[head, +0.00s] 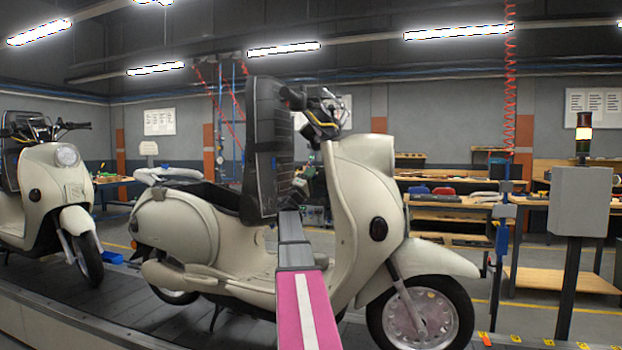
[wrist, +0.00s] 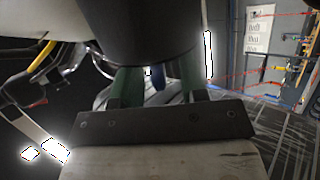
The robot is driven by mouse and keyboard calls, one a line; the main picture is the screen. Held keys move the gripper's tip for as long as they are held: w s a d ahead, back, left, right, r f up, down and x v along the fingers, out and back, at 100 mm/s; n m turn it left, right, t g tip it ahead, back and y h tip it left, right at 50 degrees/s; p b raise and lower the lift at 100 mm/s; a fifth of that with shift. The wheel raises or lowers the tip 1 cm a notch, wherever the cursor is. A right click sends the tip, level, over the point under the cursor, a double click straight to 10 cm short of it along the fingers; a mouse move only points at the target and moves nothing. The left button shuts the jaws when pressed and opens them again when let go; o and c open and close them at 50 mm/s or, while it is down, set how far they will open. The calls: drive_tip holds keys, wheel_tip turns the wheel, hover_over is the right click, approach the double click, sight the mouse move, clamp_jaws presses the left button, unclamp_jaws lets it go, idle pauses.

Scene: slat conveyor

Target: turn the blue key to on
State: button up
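The cream scooter (head: 352,190) stands in the middle of the head view, its front wheel to the right and its black seat (head: 262,150) tipped upright. In the wrist view my gripper's two green fingers (wrist: 160,84) are apart. A small blue piece (wrist: 156,80), which looks like the blue key, shows between them with a gap on each side. A dark rounded shape hides the upper part of the fingers and of the blue piece, so the key's position cannot be read. In the head view my arm reaches up to the scooter behind its front shield, and the key cannot be made out.
The scooter stands on the dark slat conveyor (head: 150,312). A second cream scooter (head: 48,190) stands behind it at the left. A grey box on a post (head: 581,200) with a signal light stands at the right. Handlebar and cables (head: 322,115) are close above my gripper.

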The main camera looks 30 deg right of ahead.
drive_tip(key=v, duration=1)
drive_tip(key=shift+a+f, duration=0.2)
drive_tip(key=shift+a, duration=0.1)
drive_tip(key=shift+s+a+f, duration=0.1)
drive_tip(key=shift+s, duration=0.05)
drive_tip(key=v, duration=0.5)
drive_tip(key=shift+s+a+f, duration=0.1)
drive_tip(key=shift+a+f, duration=0.1)
drive_tip(key=shift+a, duration=0.15)
idle(0.4)
